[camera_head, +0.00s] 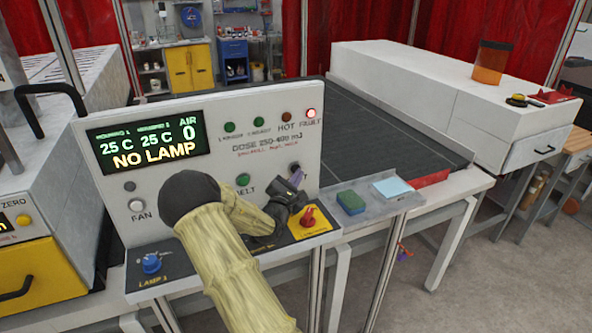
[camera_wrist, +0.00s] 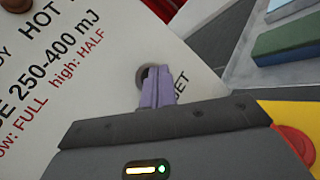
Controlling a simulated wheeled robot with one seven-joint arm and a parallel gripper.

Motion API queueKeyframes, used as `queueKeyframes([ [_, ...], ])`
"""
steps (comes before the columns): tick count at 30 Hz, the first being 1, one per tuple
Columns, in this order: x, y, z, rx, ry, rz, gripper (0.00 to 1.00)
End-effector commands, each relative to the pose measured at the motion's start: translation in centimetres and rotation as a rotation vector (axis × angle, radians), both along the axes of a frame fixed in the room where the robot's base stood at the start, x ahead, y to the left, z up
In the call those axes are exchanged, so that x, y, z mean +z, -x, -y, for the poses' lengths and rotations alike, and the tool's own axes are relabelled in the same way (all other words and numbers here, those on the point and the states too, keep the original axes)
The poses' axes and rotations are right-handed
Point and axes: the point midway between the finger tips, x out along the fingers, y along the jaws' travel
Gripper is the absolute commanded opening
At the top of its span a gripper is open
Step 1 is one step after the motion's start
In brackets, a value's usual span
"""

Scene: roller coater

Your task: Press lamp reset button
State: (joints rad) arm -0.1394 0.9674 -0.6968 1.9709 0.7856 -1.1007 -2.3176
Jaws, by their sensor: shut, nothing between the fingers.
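The control panel (camera_head: 215,140) has a display reading "NO LAMP". A round grey button (camera_wrist: 141,75) shows in the wrist view, partly hidden behind my fingers, with a label ending in "ET" beside it. My gripper (camera_head: 297,179) is at the right part of the panel face, its purple fingers shut and empty. In the wrist view the fingertips (camera_wrist: 157,72) overlap the button; I cannot tell whether they touch it or whether it is pressed. The red FAULT light (camera_head: 311,113) looks lit.
Below the panel face are a blue knob (camera_head: 151,263) and a red knob (camera_head: 308,217) on yellow. A green-and-blue block (camera_head: 351,203) and a light blue pad (camera_head: 392,187) lie on the ledge to the right. The dark conveyor (camera_head: 395,140) runs behind.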

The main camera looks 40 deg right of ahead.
Motion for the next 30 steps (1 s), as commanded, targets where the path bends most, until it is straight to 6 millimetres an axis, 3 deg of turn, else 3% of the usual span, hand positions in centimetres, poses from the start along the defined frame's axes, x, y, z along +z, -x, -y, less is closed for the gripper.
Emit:
queueKeyframes([
  [30,0.05,-0.71,0.21,-0.001,0.001,0.001,0.00],
])
